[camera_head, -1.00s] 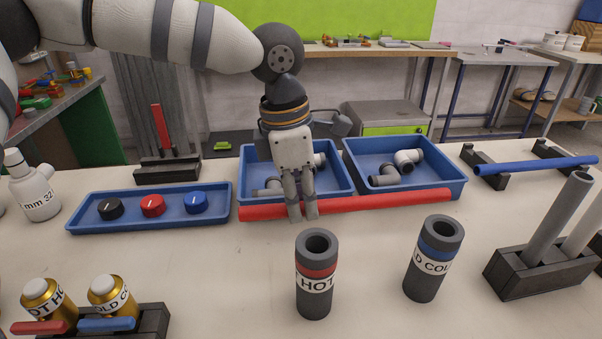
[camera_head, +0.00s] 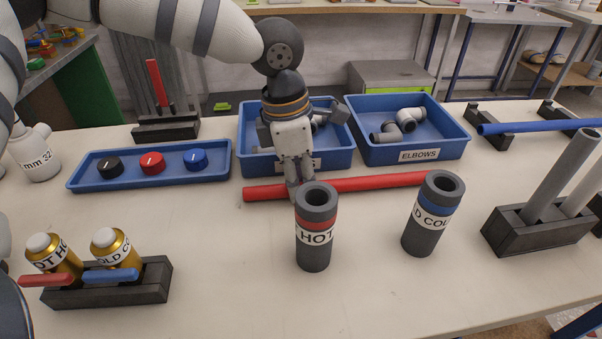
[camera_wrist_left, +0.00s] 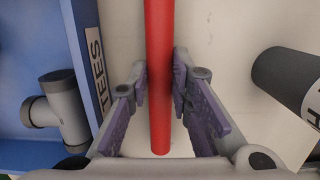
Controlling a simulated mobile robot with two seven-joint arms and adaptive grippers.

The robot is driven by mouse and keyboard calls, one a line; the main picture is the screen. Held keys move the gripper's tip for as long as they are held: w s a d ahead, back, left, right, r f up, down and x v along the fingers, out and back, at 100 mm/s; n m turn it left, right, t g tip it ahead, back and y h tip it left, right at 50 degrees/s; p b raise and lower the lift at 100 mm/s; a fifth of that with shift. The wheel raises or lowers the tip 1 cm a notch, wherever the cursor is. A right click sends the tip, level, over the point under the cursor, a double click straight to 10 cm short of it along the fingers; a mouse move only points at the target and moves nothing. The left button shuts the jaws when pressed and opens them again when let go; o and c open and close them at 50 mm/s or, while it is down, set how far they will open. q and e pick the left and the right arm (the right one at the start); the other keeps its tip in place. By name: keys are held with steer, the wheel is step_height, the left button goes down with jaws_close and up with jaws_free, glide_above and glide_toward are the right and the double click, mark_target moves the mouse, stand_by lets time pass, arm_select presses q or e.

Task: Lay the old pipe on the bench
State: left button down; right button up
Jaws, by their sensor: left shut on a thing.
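A long red pipe (camera_head: 378,184) lies along the bench (camera_head: 225,250) in front of the two blue bins in the head view. My left gripper (camera_head: 294,190) points down at it near its left end. In the left wrist view the red pipe (camera_wrist_left: 160,60) runs between the two fingers of my left gripper (camera_wrist_left: 160,85), which are shut on it. The pipe looks level and at or very close to the bench top; I cannot tell whether it touches. My right gripper is not in view.
Grey HOT (camera_head: 316,230) and COLD (camera_head: 434,214) cylinders stand just in front of the pipe. Blue tees (camera_head: 340,160) and elbows (camera_head: 418,154) bins stand behind. A knob tray (camera_head: 120,183) is left, a blue pipe (camera_head: 535,127) on stands right. Bench front centre is clear.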

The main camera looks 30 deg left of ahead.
arm_select(q)
steer(key=c, duration=1.4)
jaws_free()
steer(key=shift+o, duration=0.2)
step_height(320, 180, up, 12)
steer(key=a, duration=0.1)
steer(key=shift+s+a, duration=0.2)
steer(key=shift+s, duration=0.25)
steer(key=shift+f, duration=0.1)
